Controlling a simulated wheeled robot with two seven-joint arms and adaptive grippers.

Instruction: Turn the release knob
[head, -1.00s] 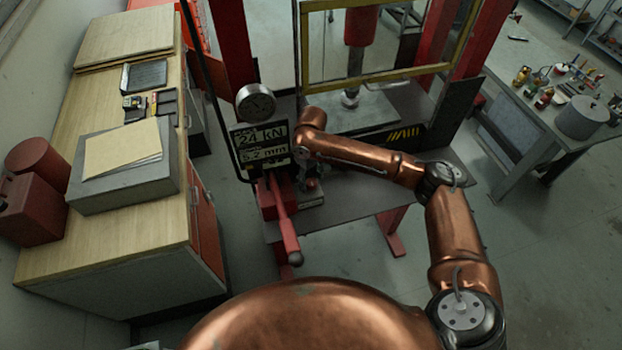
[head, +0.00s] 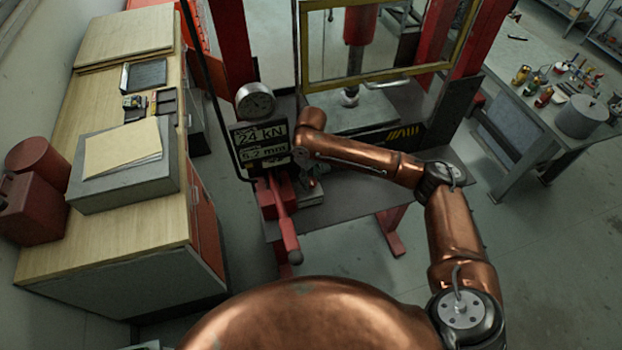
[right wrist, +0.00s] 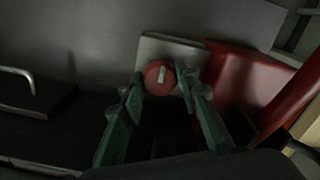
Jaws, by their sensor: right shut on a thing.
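The release knob (right wrist: 159,77) is a round red knob with a pale mark on its face, seen in the right wrist view. My right gripper (right wrist: 160,82) has its two green fingers on either side of the knob, shut on it. In the head view my right arm reaches down to the pump block beside the red lever, and the right gripper (head: 308,182) shows only in part there. The knob is too small and covered to make out in the head view. My left gripper is not in view.
A red pump lever (head: 286,222) stands just left of my right gripper. A display (head: 260,143) reads 24 kN, with a dial gauge (head: 255,101) above it. The yellow-framed guard (head: 388,77) of the press is behind. A wooden bench (head: 60,255) stands at the left.

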